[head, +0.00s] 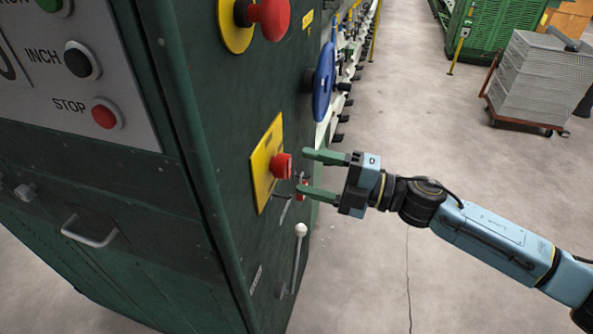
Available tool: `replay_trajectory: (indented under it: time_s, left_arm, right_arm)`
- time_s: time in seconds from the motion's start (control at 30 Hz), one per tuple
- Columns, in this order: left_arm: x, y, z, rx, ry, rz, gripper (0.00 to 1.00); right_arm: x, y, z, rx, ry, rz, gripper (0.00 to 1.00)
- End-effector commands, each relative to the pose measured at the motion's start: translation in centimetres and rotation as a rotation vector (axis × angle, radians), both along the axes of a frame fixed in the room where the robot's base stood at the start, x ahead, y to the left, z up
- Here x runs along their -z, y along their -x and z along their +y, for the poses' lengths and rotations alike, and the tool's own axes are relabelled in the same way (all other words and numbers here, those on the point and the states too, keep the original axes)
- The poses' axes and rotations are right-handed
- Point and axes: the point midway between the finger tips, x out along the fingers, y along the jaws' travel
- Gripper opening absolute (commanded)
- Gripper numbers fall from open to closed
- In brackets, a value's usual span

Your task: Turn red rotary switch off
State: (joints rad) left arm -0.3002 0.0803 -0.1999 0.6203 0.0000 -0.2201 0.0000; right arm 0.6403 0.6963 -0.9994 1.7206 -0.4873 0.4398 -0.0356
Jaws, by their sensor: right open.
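The red rotary switch (281,166) sits on a yellow plate (262,172) on the side face of the green machine. My right gripper (313,172) is open, with two green fingers pointing left at the switch. The upper fingertip is level with the top of the knob and the lower one is below it. The fingers look close to the knob, but I cannot tell whether they touch it. Nothing is held between them. My left gripper is not in view.
The green machine (90,190) fills the left side. A red mushroom button (270,16) and a blue handle (323,82) are above the switch. A white-knobbed lever (299,240) is below it. A cart with grey crates (540,75) stands far right. The floor (430,110) between is clear.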

Motion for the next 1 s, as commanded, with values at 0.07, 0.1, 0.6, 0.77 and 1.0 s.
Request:
replay_trajectory:
  time_s: [0.07, 0.1, 0.6, 0.77, 1.0]
  left_arm:
    - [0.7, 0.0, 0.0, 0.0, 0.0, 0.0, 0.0]
    - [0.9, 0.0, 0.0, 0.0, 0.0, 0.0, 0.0]
    - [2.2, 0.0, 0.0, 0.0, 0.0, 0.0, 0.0]
    - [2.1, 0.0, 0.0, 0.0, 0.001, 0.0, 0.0]
    - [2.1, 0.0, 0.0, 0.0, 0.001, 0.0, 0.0]
  right_arm:
    - [0.5, 0.7, -2.0, 0.001, 0.004, 0.0, 0.65]
    - [0.6, 0.9, -2.9, 0.002, 0.004, 0.001, 0.65]
    - [0.7, 2.9, -8.8, -0.002, 0.0, 0.0, 0.65]
    - [0.6, 2.9, -8.8, -0.002, 0.0, -0.001, 0.65]
    - [0.6, 2.9, -8.8, -0.001, 0.0, -0.001, 0.65]
